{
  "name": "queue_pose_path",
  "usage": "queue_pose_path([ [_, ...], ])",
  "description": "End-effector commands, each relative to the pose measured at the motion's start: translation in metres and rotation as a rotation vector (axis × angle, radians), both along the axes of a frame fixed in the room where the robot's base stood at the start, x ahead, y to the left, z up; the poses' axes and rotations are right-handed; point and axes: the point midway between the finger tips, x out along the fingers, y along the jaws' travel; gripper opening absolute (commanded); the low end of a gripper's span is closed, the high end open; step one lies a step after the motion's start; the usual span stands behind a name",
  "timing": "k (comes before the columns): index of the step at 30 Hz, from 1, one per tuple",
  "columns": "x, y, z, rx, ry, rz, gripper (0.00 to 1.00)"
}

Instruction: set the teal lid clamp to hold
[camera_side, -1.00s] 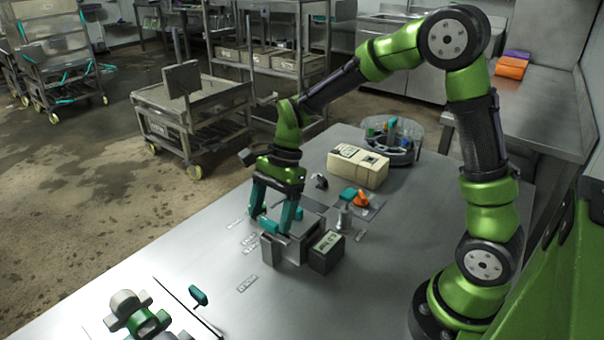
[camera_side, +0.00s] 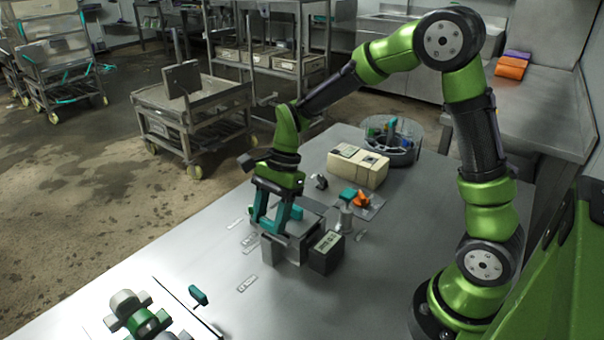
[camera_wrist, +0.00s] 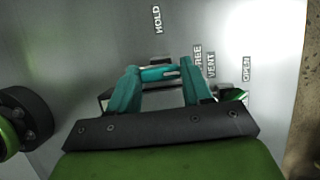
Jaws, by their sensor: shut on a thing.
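The teal lid clamp (camera_wrist: 158,74) shows as a short teal bar between the teal fingers of my gripper (camera_wrist: 160,88) in the wrist view. My gripper is shut on it. In the side view my gripper (camera_side: 275,224) is low over a grey metal box (camera_side: 285,248), and its fingers mostly hide the clamp. In the wrist view the HOLD label (camera_wrist: 157,19) lies above the clamp, and the FREE label (camera_wrist: 197,56) lies to its right. I cannot tell exactly which mark the clamp points to.
A VENT label (camera_wrist: 211,66) and OPEN label (camera_wrist: 247,69) lie farther right. In the side view, a dark box (camera_side: 326,253) adjoins the metal box. A teal-topped post (camera_side: 346,215), cream box (camera_side: 358,167) and round tray (camera_side: 404,157) stand behind. A teal handle (camera_side: 198,295) is in front.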

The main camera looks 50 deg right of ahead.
Motion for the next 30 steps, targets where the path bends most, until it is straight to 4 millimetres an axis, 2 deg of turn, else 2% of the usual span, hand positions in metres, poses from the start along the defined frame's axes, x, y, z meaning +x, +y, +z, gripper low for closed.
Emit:
queue_pose_path([
  [11,0.0021,0.0001,0.0009,0.000,-0.001,0.201,0.18],
  [30,0.0052,0.0023,0.0012,0.000,-0.001,0.807,0.18],
])
